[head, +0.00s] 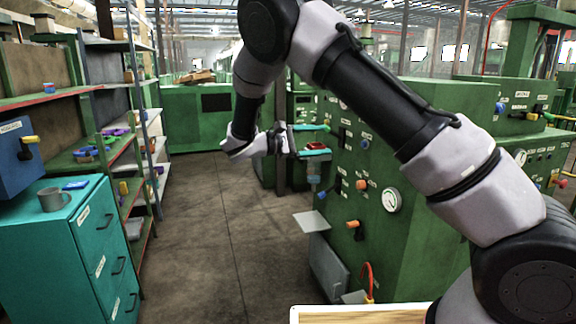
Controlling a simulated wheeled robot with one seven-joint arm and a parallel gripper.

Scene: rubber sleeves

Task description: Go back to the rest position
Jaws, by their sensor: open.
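My gripper (312,141) is at the end of my arm, raised in front of a green machine in the middle of the head view. It points to the right, with its two teal fingers spread apart, one above the other. A small red piece (315,146) shows between the fingers in the picture. I cannot tell whether it lies between them or behind them on the machine. My arm reaches from the lower right, up over the top and down to the gripper.
The green machine (400,245) with gauges and knobs stands close on the right. A teal drawer cabinet (75,245) with a grey mug (52,199) and shelves (75,160) line the left. The aisle floor (205,230) is clear. A wooden surface (360,315) shows at the bottom.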

